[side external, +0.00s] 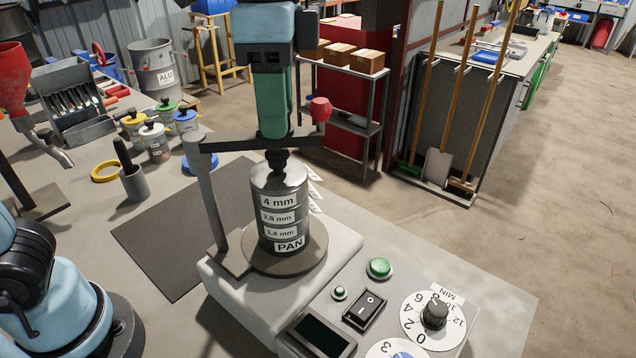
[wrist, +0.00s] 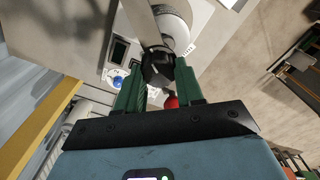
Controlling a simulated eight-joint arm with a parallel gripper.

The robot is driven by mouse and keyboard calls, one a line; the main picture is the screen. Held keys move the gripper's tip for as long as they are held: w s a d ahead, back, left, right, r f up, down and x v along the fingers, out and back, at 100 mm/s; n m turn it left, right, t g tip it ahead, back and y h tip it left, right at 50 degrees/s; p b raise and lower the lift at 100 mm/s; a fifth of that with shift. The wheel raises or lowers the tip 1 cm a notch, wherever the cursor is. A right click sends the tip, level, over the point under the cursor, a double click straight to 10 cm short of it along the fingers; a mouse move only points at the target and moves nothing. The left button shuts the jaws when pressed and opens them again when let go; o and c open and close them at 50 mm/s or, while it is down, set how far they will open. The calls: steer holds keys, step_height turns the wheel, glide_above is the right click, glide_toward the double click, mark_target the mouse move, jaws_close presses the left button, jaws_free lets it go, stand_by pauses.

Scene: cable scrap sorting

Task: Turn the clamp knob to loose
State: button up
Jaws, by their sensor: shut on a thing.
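The sieve stack (side external: 280,214), labelled 4 mm, 2.8 mm, 1.4 mm and PAN, stands upright on the shaker's round plate. A clamp bar (side external: 235,143) reaches over it from a post at the left, with a red ball (side external: 320,109) at its other end. A black foot (side external: 277,158) shows between bar and stack. My gripper (side external: 274,130) points straight down onto the bar above the stack. In the wrist view, the black clamp knob (wrist: 157,68) sits between my green fingers, which are shut on it. In the side view, my fingers hide the knob.
The shaker's panel carries a green button (side external: 379,267), a rocker switch (side external: 364,309) and a numbered dial (side external: 434,315). Small lidded jars (side external: 154,139) and a yellow ring (side external: 105,171) are on the bench at the left. A dark mat (side external: 160,240) lies bare beside the shaker.

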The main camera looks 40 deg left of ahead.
steer(key=n, duration=0.5)
steer(key=shift+a+n, duration=0.1)
steer(key=shift+n, duration=0.6)
steer(key=o, duration=1.1)
steer(key=shift+c, duration=0.2)
step_height(320, 180, up, 12)
stand_by(0.4)
